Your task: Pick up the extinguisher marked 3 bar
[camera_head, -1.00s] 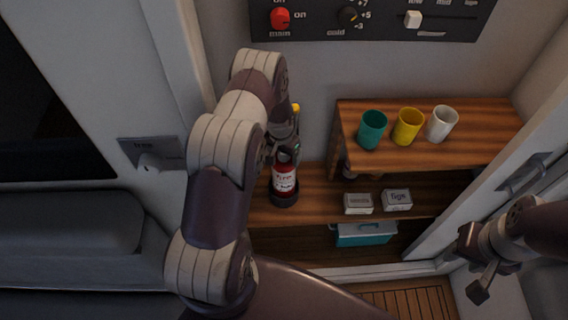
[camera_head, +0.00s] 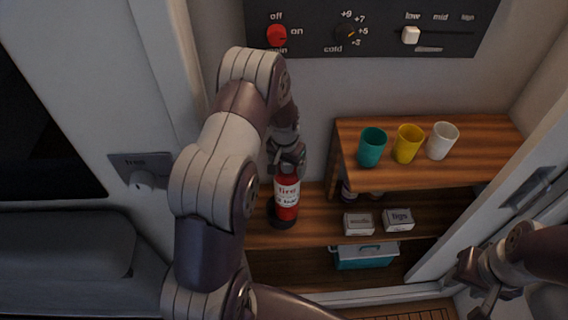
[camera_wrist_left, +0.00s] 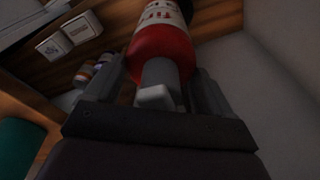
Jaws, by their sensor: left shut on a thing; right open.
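A red fire extinguisher (camera_head: 287,207) with a white label stands upright on the lower wooden shelf, its bottom in a black base. The label's top line reads like "fire"; the line below is too small to read surely. My left gripper (camera_head: 287,158) is over its top, shut on it. In the left wrist view the red body (camera_wrist_left: 163,50) lies between the two fingers (camera_wrist_left: 158,92), with a grey and white top part between them. The fingers partly hide the top. My right gripper (camera_head: 478,292) is open and empty at the lower right, far from the extinguisher.
Teal (camera_head: 372,147), yellow (camera_head: 407,143) and white (camera_head: 442,140) cups stand on the raised shelf. Two small boxes (camera_head: 358,223) (camera_head: 398,219) sit on the lower shelf, a teal case (camera_head: 365,256) below. A control panel (camera_head: 370,28) is above. Small bottles (camera_wrist_left: 88,72) show under the raised shelf.

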